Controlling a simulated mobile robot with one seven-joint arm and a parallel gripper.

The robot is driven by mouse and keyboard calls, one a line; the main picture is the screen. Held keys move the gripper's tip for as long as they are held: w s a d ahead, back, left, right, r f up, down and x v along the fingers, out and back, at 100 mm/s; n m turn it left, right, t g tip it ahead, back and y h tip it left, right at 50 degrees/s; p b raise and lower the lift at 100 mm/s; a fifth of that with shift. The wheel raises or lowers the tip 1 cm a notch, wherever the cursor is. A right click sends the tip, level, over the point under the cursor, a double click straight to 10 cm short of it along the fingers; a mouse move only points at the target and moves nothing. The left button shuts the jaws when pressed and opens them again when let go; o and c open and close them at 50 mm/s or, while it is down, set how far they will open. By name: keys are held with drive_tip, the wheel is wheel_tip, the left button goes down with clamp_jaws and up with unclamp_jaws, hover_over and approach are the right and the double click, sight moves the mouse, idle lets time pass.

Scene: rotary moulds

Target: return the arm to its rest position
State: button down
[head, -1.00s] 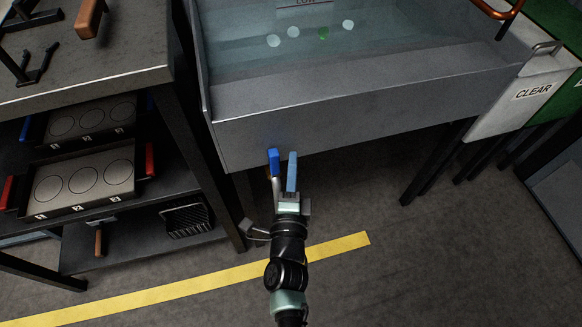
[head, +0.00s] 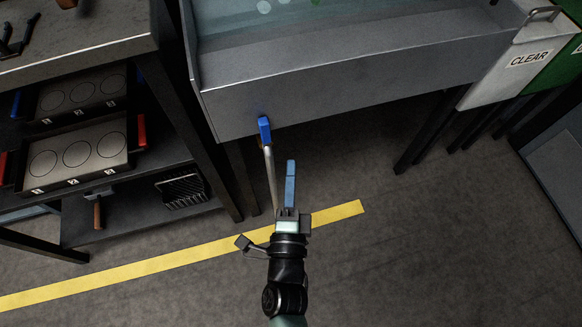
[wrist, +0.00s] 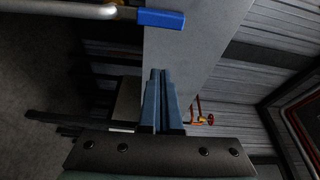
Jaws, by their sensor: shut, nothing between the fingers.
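My gripper (head: 290,186) has blue fingers and stands in front of the grey sink, over the floor. In the wrist view the two fingers of my gripper (wrist: 161,78) lie side by side, closed, with nothing between them. A lever with a blue handle (head: 265,130) and a metal rod is left of my gripper, at the sink's front. Its blue grip (wrist: 161,19) also shows at the top of the wrist view, apart from the fingers.
The grey sink (head: 330,88) is ahead. A white bin marked CLEAR (head: 520,65) is at right. A yellow line (head: 150,269) crosses open floor.

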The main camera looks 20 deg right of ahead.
idle(0.3)
drive_tip(key=w+a+r+n+t+y, duration=0.2)
drive_tip(key=w+r+n, duration=0.2)
drive_tip(key=r, duration=0.7)
drive_tip(key=w+a+r+n+t+y, duration=0.1)
drive_tip(key=w+a+r+n+t, duration=0.2)
drive_tip(key=r, duration=0.7)
drive_tip(key=w+a+r+n+t+y, duration=0.15)
drive_tip(key=w+r+n, duration=0.3)
drive_tip(key=r, duration=0.65)
drive_tip(key=s+r+n+t, duration=0.1)
drive_tip(key=s+r+n, duration=0.3)
drive_tip(key=r, duration=0.5)
drive_tip(key=s+a+r+n+t, duration=0.1)
drive_tip(key=s+r+n, duration=0.1)
drive_tip(key=s+r, duration=0.5)
drive_tip(key=s+r+n+t, duration=0.2)
drive_tip(key=s+r+n, duration=0.15)
drive_tip(key=r, duration=0.85)
wheel_tip(320, 180, up, 30)
drive_tip(key=w+p, duration=0.1)
drive_tip(key=p, duration=2.9)
drive_tip(key=shift+y, duration=0.45)
